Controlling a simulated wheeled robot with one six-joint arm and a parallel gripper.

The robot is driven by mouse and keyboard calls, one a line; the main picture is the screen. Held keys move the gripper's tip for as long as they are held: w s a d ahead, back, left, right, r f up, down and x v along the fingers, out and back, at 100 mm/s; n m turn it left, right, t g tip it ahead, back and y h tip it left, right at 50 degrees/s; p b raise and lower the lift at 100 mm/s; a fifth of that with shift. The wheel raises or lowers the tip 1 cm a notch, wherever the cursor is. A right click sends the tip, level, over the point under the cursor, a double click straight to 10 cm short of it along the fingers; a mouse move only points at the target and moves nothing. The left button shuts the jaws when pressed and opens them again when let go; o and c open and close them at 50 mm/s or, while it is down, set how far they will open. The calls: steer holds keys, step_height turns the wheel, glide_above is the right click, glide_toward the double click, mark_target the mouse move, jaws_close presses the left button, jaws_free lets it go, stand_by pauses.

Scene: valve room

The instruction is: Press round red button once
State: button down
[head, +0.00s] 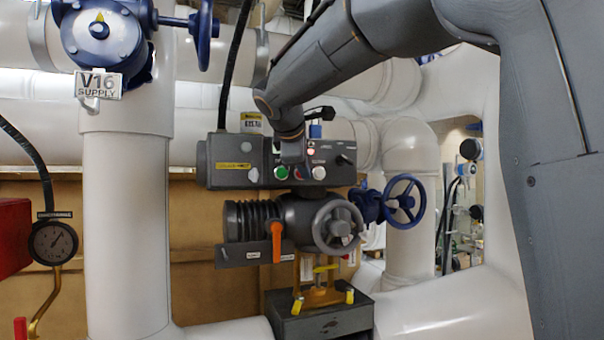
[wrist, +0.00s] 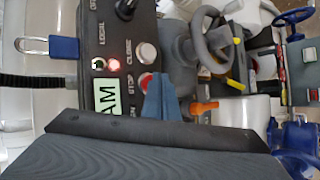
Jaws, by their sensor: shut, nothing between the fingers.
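The round red button (wrist: 145,80), beside the word STOP, is on the dark control box in the wrist view, partly covered by my fingers. In the head view a sliver of the red button (head: 300,173) shows between a green button (head: 281,173) and a white button (head: 319,173). My gripper (head: 294,163) is in front of the box at the button row, shut and empty. In the wrist view my gripper's fingertips (wrist: 158,82) overlap the red button's edge. I cannot tell whether they touch it.
A white button (wrist: 147,53) marked CLOSE and a lit red lamp (wrist: 114,65) are close to the red button. A black knob (head: 345,159) is at the box's right. A grey handwheel (head: 338,226) and an orange lever (head: 277,242) are below. A blue handwheel (head: 404,199) stands right.

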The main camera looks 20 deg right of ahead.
steer(key=shift+w, duration=0.4)
stand_by(0.7)
steer(key=shift+s, duration=0.85)
steer(key=shift+s, duration=0.1)
steer(key=shift+s+d+b, duration=0.15)
steer(key=shift+s+b, duration=0.1)
steer(key=shift+s, duration=0.95)
steer(key=shift+s+d+b, duration=0.1)
steer(key=shift+s+b, duration=0.15)
steer(key=shift+s, duration=0.95)
